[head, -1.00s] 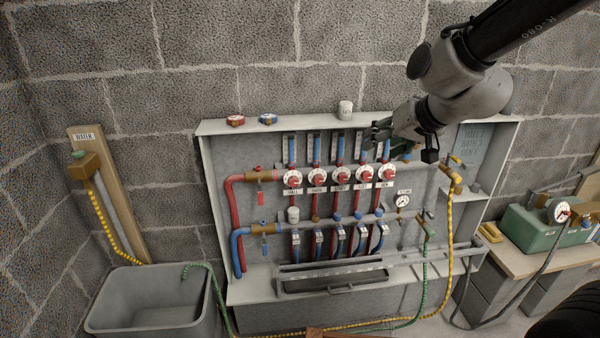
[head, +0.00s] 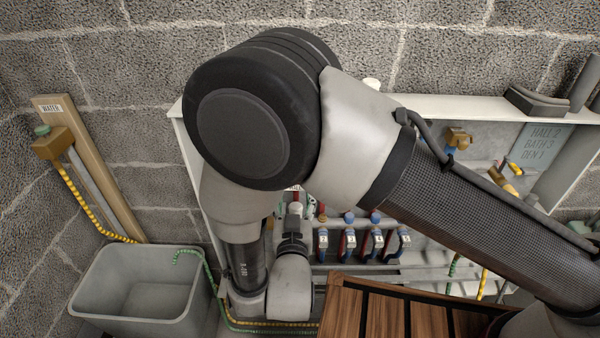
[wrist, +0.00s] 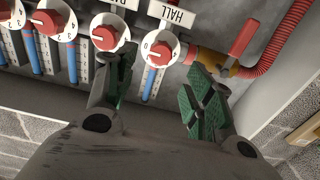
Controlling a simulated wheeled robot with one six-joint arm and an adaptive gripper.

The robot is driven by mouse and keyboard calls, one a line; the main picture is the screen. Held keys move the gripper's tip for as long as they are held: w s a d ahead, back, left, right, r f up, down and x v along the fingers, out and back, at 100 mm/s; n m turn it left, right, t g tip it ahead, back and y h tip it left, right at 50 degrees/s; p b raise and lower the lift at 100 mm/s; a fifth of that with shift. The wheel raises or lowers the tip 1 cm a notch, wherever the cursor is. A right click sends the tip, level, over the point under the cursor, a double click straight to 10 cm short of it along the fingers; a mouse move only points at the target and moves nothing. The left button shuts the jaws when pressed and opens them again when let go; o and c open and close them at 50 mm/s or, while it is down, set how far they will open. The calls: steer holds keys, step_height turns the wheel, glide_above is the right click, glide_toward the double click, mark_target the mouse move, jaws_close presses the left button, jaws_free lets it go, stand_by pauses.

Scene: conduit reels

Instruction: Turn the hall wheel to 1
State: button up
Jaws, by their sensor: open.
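The hall wheel (wrist: 158,48), a white dial with a red knob, shows in the wrist view below the HALL label (wrist: 172,13). A 0 is readable on its left rim; its exact setting I cannot tell. My gripper (wrist: 163,78) is open, with one green-padded finger on each side of the wheel's lower area. The fingers look empty; whether they touch the wheel I cannot tell. A blue indicator tube (wrist: 149,84) runs between them. In the head view my arm hides the hall wheel and most of the wheel row.
A neighbouring wheel (wrist: 109,32) sits close to the left finger. A red lever (wrist: 243,38) stands near the right finger. In the head view a plate (head: 545,140) reads HALL 2, BATH 3, DEN 1. A grey sink (head: 140,290) stands left; a slatted wooden surface (head: 370,310) is in front.

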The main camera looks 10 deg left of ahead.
steer(key=x, duration=0.7)
steer(key=shift+w, duration=0.15)
steer(key=c, duration=1)
